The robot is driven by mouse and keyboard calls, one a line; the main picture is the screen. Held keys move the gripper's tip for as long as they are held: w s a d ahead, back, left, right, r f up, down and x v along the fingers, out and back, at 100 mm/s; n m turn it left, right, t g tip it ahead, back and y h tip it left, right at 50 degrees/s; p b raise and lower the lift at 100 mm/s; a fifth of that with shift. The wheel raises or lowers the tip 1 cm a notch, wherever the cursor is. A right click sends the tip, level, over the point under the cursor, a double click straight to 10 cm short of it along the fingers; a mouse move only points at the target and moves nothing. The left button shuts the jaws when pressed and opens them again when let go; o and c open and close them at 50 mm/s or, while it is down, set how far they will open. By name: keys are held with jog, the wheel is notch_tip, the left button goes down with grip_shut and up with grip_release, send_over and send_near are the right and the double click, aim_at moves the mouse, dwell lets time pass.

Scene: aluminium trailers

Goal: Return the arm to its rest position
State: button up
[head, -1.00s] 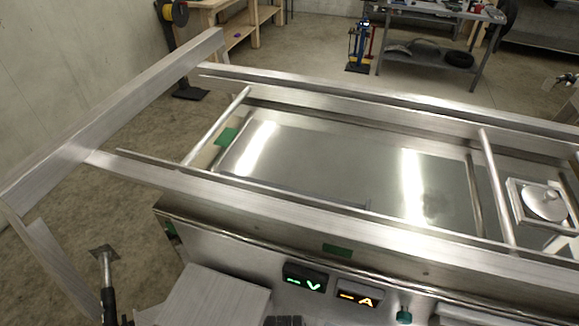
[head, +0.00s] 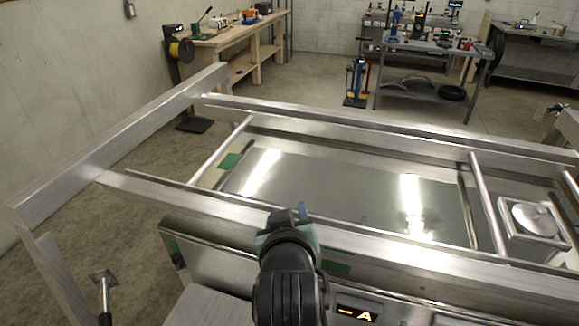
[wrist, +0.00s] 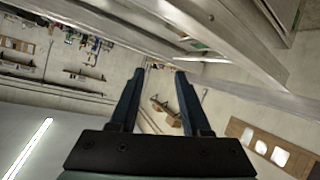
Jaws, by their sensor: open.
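My arm rises from the bottom middle of the head view, in front of the near rail of the aluminium trailer frame (head: 385,246). Its end points away from the camera, and the arm itself hides most of my gripper there. In the wrist view my gripper (wrist: 160,72) shows two dark fingers spread apart with nothing between them. The wrist view is tilted, with trailer beams (wrist: 225,35) close at the upper right and the workshop beyond the fingers.
A long beam (head: 120,135) crosses the trailer's left end. A round-lidded fitting (head: 535,218) sits at the right. A wooden workbench (head: 235,40) and a grey metal table (head: 425,45) stand at the back.

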notch_tip(320, 180, up, 14)
jog(key=t, duration=0.4)
jog(key=s+r+m+t, duration=0.1)
jog(key=s+r+t, duration=0.4)
jog(key=r, duration=0.8)
jog(key=s+r+m+t, duration=0.2)
jog(key=s+r+t, duration=0.3)
jog(key=s+r, duration=0.5)
notch_tip(320, 180, up, 4)
jog(key=shift+s+d+f+b, duration=0.15)
jog(key=shift+b, duration=0.3)
